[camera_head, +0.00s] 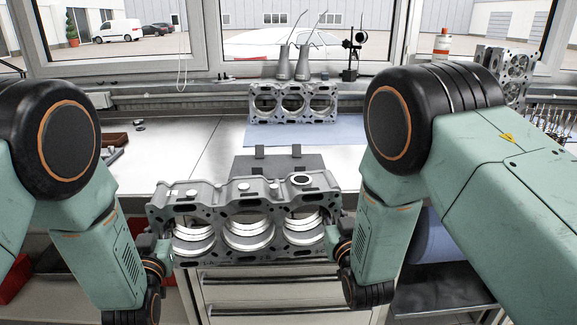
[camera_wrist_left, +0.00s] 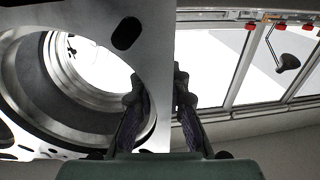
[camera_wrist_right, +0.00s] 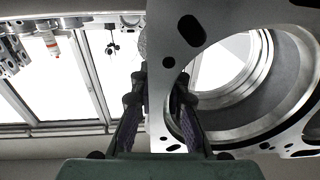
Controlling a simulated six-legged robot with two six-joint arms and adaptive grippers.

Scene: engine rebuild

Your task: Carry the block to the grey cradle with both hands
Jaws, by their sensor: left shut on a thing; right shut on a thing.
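The block (camera_head: 262,197) is a grey metal engine block with three round bores. It hangs between my two grippers in front of the bench edge, bores facing me. My left gripper (camera_head: 160,247) is shut on its left end; the left wrist view shows the fingers (camera_wrist_left: 157,95) on either side of the block's end wall (camera_wrist_left: 150,45). My right gripper (camera_head: 337,240) is shut on its right end, likewise in the right wrist view (camera_wrist_right: 160,95). The grey cradle (camera_head: 280,160), a flat plate with two dark upright tabs, lies on the bench just behind the block, which partly hides it.
The bench top (camera_head: 180,150) is clear left of the cradle. A second three-bore part (camera_head: 293,103) stands on a blue mat (camera_head: 345,130) behind the cradle. Drawers (camera_head: 265,290) are below the block. A blue roll (camera_head: 435,250) is at the lower right. Small tools lie at left.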

